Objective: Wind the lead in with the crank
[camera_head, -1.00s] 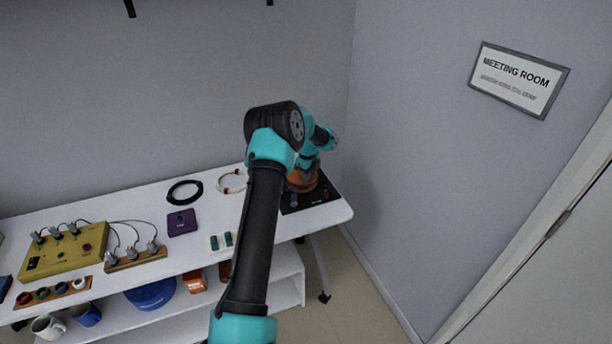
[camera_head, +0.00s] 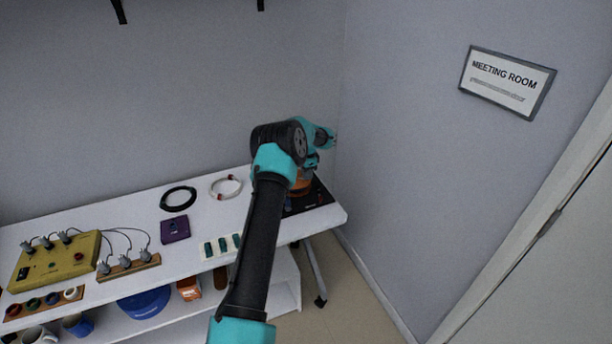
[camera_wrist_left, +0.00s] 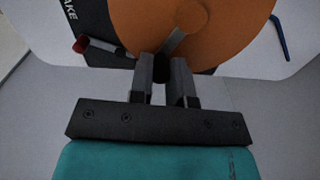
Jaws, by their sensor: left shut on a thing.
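The orange reel (camera_wrist_left: 140,20) fills the top of the left wrist view, with its crank arm (camera_wrist_left: 182,38) running from the hub down to a dark knob (camera_wrist_left: 159,68). My left gripper (camera_wrist_left: 162,65) is shut on this crank knob, one finger on either side. In the head view the orange reel (camera_head: 304,187) sits on a black base (camera_head: 322,196) at the table's right end, partly behind my left arm. The lead cannot be clearly made out. My right gripper is not in view.
A red-tipped lever (camera_wrist_left: 82,45) stands beside the reel, near partly cut-off lettering. A white cable loop (camera_head: 226,187), black cable ring (camera_head: 178,198) and purple box (camera_head: 175,230) lie left on the white table. A wall stands close to the right.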

